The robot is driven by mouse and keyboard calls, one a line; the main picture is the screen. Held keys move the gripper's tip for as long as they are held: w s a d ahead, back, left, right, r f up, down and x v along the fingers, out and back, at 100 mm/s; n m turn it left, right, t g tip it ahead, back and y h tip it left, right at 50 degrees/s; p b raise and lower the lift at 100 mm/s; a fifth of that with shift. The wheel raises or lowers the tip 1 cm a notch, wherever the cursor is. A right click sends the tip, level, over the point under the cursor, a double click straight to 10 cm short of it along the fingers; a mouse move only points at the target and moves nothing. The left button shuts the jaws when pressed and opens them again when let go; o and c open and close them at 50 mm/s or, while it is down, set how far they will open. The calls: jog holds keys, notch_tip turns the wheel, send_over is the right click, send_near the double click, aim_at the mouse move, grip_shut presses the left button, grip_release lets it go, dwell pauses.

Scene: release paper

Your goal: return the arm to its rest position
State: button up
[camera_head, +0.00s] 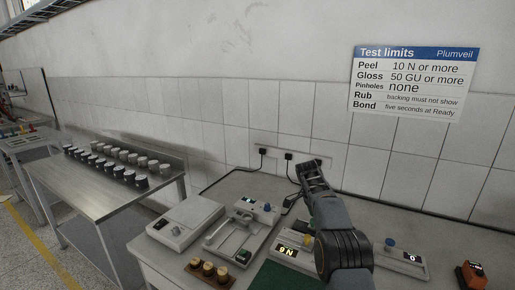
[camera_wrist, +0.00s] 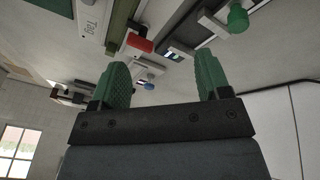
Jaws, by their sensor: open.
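My arm (camera_head: 341,250) rises from the bottom of the head view, over the right half of the bench. My gripper in the wrist view (camera_wrist: 159,85) has two green ribbed fingers standing wide apart with nothing between them. The wrist view is tilted and looks over the bench devices.
The white bench (camera_head: 158,256) holds a device with a "9 N" display (camera_head: 288,250), a device with a clear frame (camera_head: 235,235), a grey box (camera_head: 186,221) and brass weights (camera_head: 208,269). An orange tool (camera_head: 471,275) lies at right. A sign (camera_head: 413,84) hangs on the wall. A steel table (camera_head: 85,190) with several cups stands left.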

jog(key=s+n, duration=0.1)
jog(key=s+a+n, duration=0.1)
jog(key=n, duration=0.1)
jog(key=s+n, duration=0.1)
jog(key=n, duration=0.1)
jog(key=shift+a+f+y, duration=0.25)
jog(key=shift+f+y, duration=0.05)
jog(key=shift+y, duration=0.1)
jog(key=s+a+r+n+t+y, duration=0.1)
jog(key=s+n, duration=0.4)
jog(key=s, duration=1.1)
jog(key=s+a+r+n+t+y, duration=0.1)
jog(key=s+a+r+n+t, duration=0.2)
jog(key=s, duration=1.2)
jog(key=a+n+t, duration=0.1)
jog(key=n, duration=0.2)
jog(key=shift+s+a+r+y, duration=0.2)
jog(key=shift+s+y, duration=0.1)
jog(key=shift+s, duration=0.05)
